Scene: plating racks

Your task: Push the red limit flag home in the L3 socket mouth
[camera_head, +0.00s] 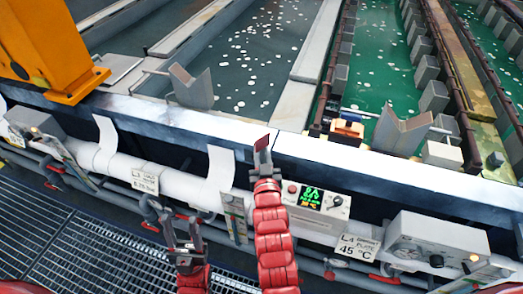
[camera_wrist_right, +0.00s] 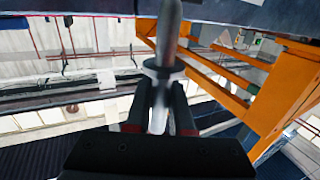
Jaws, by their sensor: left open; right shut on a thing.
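The red limit flag (camera_head: 262,144) stands up in front of the tank rim in the head view, with a dull red face and a dark edge. My right gripper (camera_head: 266,174) is shut on its lower end. In the right wrist view the held thing shows as a grey shaft with a collar (camera_wrist_right: 163,70) between the dark fingers (camera_wrist_right: 160,112). My left gripper (camera_head: 182,238) is open and empty, low over the walkway grating. I cannot make out the L3 socket mouth; whether the flag touches anything is unclear.
V-shaped grey saddles (camera_head: 190,88) (camera_head: 402,132) stand on the tank rim. A control box with a green display (camera_head: 314,198) and an L4 sign (camera_head: 357,247) are to the right. An orange post (camera_head: 52,45) rises at upper left. Pipes run along the front.

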